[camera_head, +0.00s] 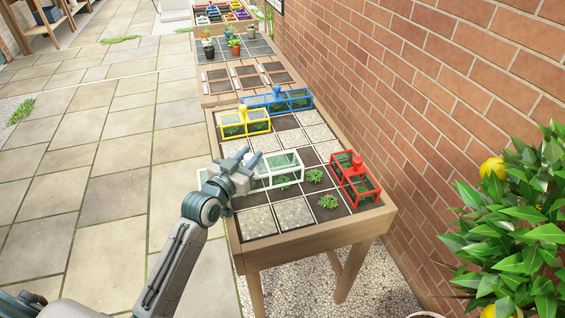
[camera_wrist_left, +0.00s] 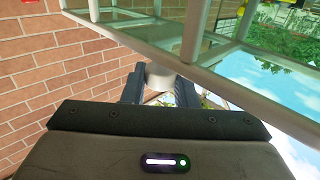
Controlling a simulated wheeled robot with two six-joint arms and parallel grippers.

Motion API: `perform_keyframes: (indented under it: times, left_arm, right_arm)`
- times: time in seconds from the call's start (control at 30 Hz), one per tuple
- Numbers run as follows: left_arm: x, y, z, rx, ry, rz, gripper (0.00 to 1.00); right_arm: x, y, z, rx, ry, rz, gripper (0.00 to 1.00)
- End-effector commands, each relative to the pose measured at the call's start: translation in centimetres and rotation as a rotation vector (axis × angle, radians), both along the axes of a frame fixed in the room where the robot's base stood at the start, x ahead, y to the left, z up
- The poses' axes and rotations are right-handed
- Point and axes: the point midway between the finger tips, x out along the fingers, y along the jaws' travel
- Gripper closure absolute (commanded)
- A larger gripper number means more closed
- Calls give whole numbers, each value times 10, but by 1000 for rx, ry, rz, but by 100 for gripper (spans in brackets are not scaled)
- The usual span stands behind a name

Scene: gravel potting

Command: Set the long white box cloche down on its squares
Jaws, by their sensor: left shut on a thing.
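The long white box cloche (camera_head: 284,169) has clear panes in a white frame. It is over the near middle squares of the table's grid, partly hidden behind my left gripper (camera_head: 247,160). In the left wrist view its white frame (camera_wrist_left: 200,62) crosses the top. There my left gripper (camera_wrist_left: 160,90) is shut on its pale round knob (camera_wrist_left: 160,76). I cannot tell whether the cloche touches the squares or hangs just above them. My right gripper is not in view.
A red cloche (camera_head: 355,178) stands right of the white one. A yellow cloche (camera_head: 244,122) and a blue cloche (camera_head: 290,101) stand farther back. Small green plants (camera_head: 328,201) sit on nearby dark squares. A brick wall (camera_head: 430,90) runs along the right.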

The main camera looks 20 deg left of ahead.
Motion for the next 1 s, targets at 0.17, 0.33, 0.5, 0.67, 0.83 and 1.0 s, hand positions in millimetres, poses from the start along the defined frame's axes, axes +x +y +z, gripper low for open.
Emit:
perform_keyframes:
  times: [0.17, 0.33, 0.5, 0.67, 0.83, 1.0]
  left_arm:
    - [23, -34, 0, -10, -2, -1, 100]
    - [43, -62, -4, -5, -1, -1, 100]
    - [52, -75, -6, -1, -2, -1, 100]
    - [52, -76, -26, -1, 2, 0, 100]
    - [52, -75, -43, 1, 0, 0, 100]
    - [52, -75, -42, 1, -1, 0, 100]
  right_arm:
    - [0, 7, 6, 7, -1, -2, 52]
    - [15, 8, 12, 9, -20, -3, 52]
    - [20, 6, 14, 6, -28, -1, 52]
    - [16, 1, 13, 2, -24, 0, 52]
    - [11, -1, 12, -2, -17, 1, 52]
    - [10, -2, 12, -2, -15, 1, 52]
